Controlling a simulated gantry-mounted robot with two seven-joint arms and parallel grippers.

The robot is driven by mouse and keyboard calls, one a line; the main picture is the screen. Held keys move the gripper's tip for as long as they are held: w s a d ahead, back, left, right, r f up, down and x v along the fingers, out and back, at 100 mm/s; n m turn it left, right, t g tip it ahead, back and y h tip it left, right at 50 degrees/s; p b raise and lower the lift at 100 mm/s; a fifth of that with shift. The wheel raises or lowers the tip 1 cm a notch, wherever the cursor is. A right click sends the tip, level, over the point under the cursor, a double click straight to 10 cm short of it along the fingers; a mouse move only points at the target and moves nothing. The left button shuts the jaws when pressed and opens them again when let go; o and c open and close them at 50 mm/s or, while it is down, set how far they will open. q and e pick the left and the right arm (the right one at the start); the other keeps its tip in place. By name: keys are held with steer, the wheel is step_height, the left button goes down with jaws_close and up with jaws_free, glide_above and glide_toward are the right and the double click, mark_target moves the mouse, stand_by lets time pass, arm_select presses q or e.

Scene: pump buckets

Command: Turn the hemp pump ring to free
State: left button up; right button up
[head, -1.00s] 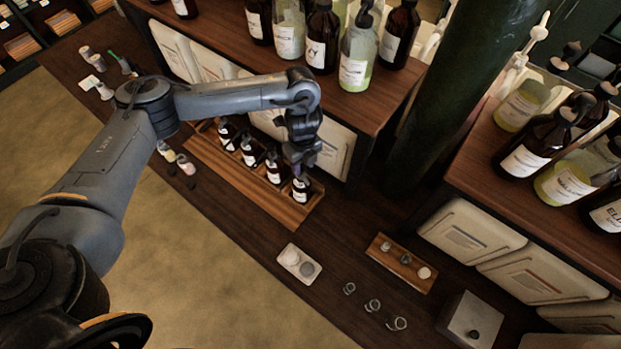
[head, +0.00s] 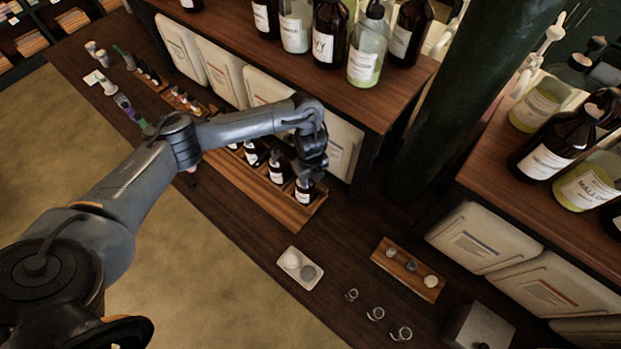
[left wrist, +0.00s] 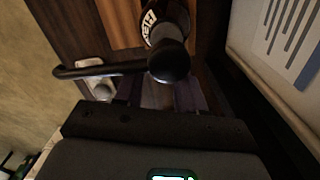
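Several dark pump bottles stand in a row in a wooden tray (head: 262,197), and their labels are too small to read in the head view. My left gripper (head: 309,172) is at the top of the nearest bottle (head: 304,193), at the tray's right end. In the left wrist view this bottle's black pump head (left wrist: 169,62) is close, its spout (left wrist: 95,70) pointing left. Part of a white-lettered label shows behind it. The pump head hides my fingertips and the ring, so grip and ring position cannot be told. My right gripper is not in view.
A shelf with large bottles (head: 328,32) stands close behind the tray, above pale containers (head: 343,140). A white dish (head: 301,268), a small wooden tray (head: 408,270) and several metal rings (head: 375,313) lie to the right. A dark green column (head: 437,120) stands behind.

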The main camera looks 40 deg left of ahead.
arm_select(q)
jaws_close()
stand_by(0.4)
steer(key=shift+w+d+r+n+p, duration=0.1)
steer(key=shift+w+n+p, duration=0.3)
steer(key=shift+n+p, duration=0.9)
steer(key=shift+w+n+p, duration=0.35)
steer(key=shift+n+p, duration=0.85)
steer(key=shift+p, duration=0.1)
steer(key=shift+w+n, duration=0.1)
steer(key=shift+n, duration=0.3)
steer(key=shift+p, duration=0.3)
